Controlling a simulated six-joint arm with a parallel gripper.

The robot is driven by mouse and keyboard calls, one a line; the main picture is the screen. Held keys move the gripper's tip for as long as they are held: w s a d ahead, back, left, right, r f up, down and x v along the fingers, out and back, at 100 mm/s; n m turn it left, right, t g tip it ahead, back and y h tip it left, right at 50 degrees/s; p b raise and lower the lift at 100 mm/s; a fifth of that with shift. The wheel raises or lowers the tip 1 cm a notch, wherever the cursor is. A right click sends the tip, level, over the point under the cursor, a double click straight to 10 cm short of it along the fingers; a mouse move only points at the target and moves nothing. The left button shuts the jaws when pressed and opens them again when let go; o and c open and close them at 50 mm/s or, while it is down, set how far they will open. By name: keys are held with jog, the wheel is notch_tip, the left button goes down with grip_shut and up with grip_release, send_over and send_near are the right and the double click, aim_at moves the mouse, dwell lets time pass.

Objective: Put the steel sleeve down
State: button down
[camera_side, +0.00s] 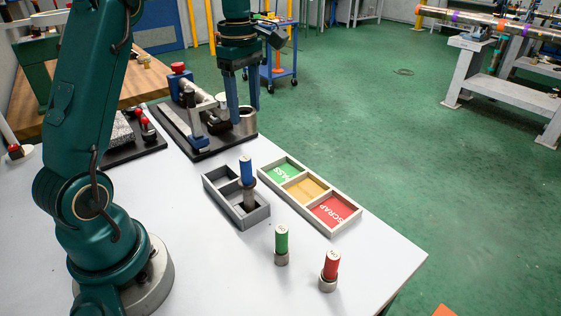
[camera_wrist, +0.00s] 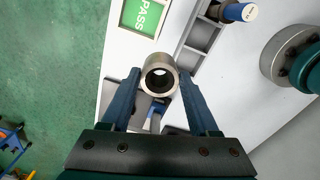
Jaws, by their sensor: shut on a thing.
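The steel sleeve (camera_side: 245,122) is a short, thick-walled grey ring. It is between the fingers of my gripper (camera_side: 241,107), near the corner of a dark vise base plate; I cannot tell whether it touches anything below. In the wrist view my gripper (camera_wrist: 160,88) has its two blue fingers against the sides of the sleeve (camera_wrist: 159,66), and its bore faces the camera.
A tray (camera_side: 348,225) has green PASS, yellow and red SCRAP compartments. Green (camera_side: 281,243) and red (camera_side: 331,268) gauges stand in front. A vise (camera_side: 200,115) is behind. The right table edge is bare.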

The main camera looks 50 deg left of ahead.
jog(key=shift+m, duration=0.4)
jog(key=shift+w+d+f, duration=1.05)
jog(key=shift+d+f, duration=0.9)
jog(key=shift+d, duration=0.15)
jog(key=shift+w+d+f, duration=1)
jog(key=shift+d+f, duration=1)
jog(key=shift+d, duration=0.1)
jog(key=shift+w+d+f, duration=1.05)
jog(key=shift+d+f, duration=0.9)
jog(key=shift+d, duration=0.15)
jog(key=shift+f, duration=0.15)
jog(key=shift+c, duration=0.7)
grip_release()
